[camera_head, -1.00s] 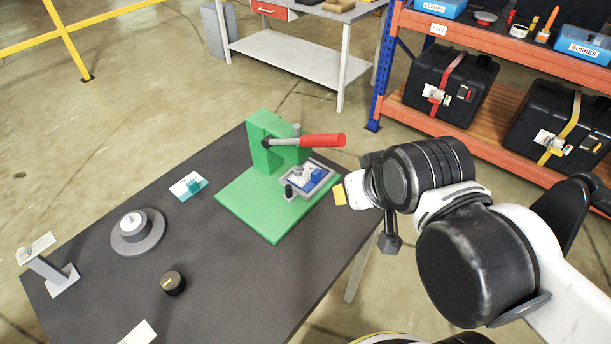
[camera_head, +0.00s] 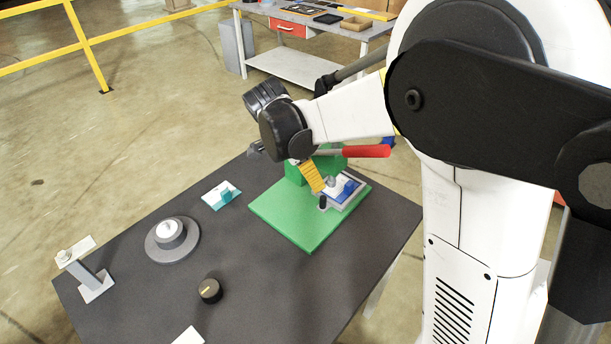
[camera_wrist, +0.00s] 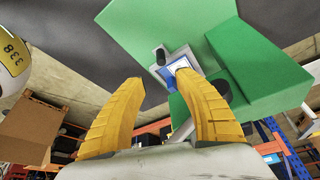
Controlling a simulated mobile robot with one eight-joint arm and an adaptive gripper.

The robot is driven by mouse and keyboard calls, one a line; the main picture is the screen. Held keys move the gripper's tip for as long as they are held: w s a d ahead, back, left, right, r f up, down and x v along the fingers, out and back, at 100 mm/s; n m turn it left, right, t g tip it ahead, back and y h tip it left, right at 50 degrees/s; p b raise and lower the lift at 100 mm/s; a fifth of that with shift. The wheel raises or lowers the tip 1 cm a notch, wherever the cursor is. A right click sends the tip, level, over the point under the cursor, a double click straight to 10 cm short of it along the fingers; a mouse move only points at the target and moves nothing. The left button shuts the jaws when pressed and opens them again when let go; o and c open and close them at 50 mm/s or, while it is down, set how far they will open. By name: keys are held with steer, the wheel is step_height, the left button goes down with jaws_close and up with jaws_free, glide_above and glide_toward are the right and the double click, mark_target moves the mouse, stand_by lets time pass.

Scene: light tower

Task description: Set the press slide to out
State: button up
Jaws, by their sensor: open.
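The green press (camera_head: 298,215) stands on the dark table, with its red-handled lever (camera_head: 367,151) sticking out to the right. Its slide (camera_head: 349,200) is a grey tray with a white and blue inside, lying on the green base. A small black knob (camera_head: 323,203) stands at the slide's near-left edge. My gripper (camera_wrist: 160,77) is open, with its yellow fingers spread and nothing between them. In the wrist view the slide (camera_wrist: 178,59) and black knob (camera_wrist: 160,56) appear beyond the fingertips. In the head view one yellow finger hangs over the slide; whether it touches is unclear.
A teal-and-white part (camera_head: 221,195), a round grey dial (camera_head: 172,240), a black knob with a yellow mark (camera_head: 210,290) and a grey stand (camera_head: 88,275) sit left of the press. A workbench (camera_head: 300,65) is behind. My arm covers the right side.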

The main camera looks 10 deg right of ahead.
mark_target(322, 197)
steer(key=shift+m, duration=0.3)
steer(key=b+x, duration=0.2)
steer(key=x, duration=0.3)
steer(key=b+x, duration=0.2)
steer(key=x, duration=0.4)
steer(key=shift+w+a+f, duration=0.1)
steer(key=shift+a+f, duration=0.05)
steer(key=shift+f, duration=0.1)
jaws_close()
